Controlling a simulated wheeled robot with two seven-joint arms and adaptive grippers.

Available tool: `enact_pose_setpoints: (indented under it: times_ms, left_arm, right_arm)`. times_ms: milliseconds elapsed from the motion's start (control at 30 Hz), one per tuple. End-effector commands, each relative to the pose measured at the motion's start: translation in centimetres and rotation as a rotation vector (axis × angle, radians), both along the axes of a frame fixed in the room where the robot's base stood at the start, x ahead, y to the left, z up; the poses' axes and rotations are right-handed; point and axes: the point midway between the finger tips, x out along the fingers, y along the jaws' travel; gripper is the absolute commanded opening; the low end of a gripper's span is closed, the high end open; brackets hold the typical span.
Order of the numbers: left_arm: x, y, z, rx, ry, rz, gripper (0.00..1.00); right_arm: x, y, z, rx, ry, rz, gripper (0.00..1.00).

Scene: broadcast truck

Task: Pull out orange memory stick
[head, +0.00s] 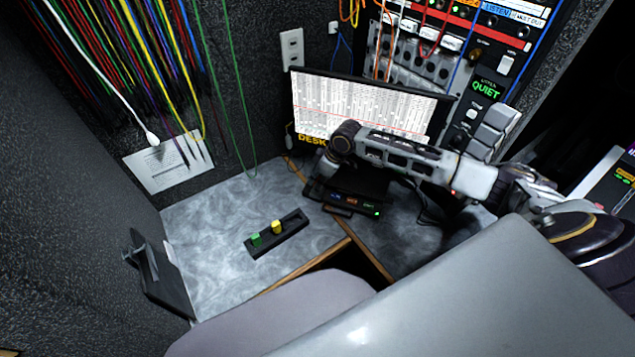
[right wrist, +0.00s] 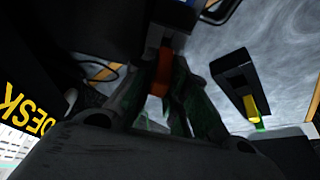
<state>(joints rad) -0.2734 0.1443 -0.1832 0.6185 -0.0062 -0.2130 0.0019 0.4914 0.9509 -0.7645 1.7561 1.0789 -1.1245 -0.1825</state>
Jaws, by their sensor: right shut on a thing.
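The orange memory stick (right wrist: 160,78) is in the right wrist view, between the fingers of my right gripper (right wrist: 165,92), which is shut on it. Its far end meets the dark device above it in that view; I cannot tell how deep it sits. In the head view the black device (head: 355,207) with small coloured front marks and a green light stands on the desk. My right gripper (head: 318,188) is at its left front side, and the stick is hidden there. My left gripper is not in view.
A black holder (head: 290,239) with a green stick (head: 256,240) and a yellow stick (head: 277,227) lies on the grey desk (head: 205,225). A monitor (head: 350,105) stands behind the device. Hanging cables (head: 120,60) and a chair (head: 270,315) border the desk.

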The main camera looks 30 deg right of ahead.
Motion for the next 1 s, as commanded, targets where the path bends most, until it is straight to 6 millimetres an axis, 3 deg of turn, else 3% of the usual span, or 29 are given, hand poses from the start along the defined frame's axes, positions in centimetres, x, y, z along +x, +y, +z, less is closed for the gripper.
enact_pose_setpoints:
  times_ms: [500, 1000]
  left_arm:
    - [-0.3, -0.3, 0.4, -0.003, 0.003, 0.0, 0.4]
    - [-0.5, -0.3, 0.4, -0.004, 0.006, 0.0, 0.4]
  right_arm:
    - [0.1, 0.0, 7.1, 0.0, -0.003, 0.0, 0.03]
    - [0.0, 0.0, 8.0, -0.001, -0.001, 0.0, 0.03]
